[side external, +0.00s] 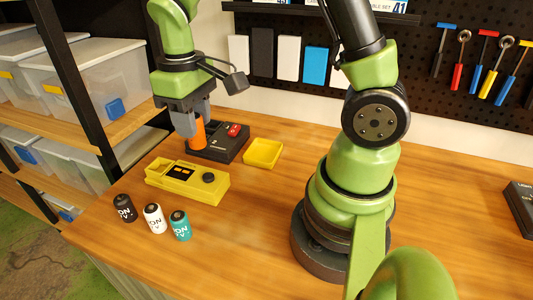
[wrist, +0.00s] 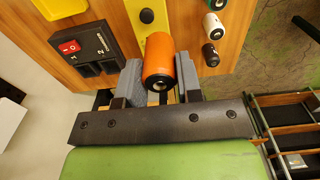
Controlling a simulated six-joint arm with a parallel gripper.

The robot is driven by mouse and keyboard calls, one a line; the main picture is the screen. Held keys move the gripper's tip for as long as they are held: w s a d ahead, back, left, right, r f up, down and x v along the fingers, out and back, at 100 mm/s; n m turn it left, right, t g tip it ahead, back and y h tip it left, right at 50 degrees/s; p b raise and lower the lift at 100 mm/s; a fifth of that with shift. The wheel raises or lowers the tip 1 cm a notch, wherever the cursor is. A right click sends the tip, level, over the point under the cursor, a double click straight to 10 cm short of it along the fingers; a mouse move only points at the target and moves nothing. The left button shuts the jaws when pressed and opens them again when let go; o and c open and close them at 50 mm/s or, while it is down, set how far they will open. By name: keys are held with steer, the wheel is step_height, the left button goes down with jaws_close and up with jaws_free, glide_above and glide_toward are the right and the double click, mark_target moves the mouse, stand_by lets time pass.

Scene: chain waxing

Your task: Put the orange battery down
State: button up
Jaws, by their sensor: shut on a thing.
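My gripper (side external: 191,120) is shut on the orange battery (side external: 197,137), which hangs upright below the fingers. In the wrist view the orange battery (wrist: 158,58) sits between the two grey fingers, with its dark end facing the camera. In the side view it is at the left end of the black box with a red switch (side external: 224,146), behind the yellow device (side external: 205,189). I cannot tell whether its lower end touches anything. The black box (wrist: 85,48) is left of the battery in the wrist view and shows slots marked with numbers.
A small yellow tray (side external: 263,153) is right of the black box. The table (side external: 270,220) is clear between the yellow device and my base.

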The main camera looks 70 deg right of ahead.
steer(key=s+d+f+m, duration=0.1)
steer(key=s+d+f, duration=0.15)
steer(key=d, duration=0.65)
steer(key=s+d+f+m, duration=0.2)
steer(key=s+d, duration=0.1)
steer(key=d, duration=0.6)
steer(key=shift+w+d+f, duration=0.1)
steer(key=shift+d+f, duration=0.05)
steer(key=shift+f, duration=2.35)
steer(key=shift+d+f, duration=0.15)
steer(key=shift+f, duration=2.35)
steer(key=shift+f, duration=0.1)
steer(key=o, duration=1)
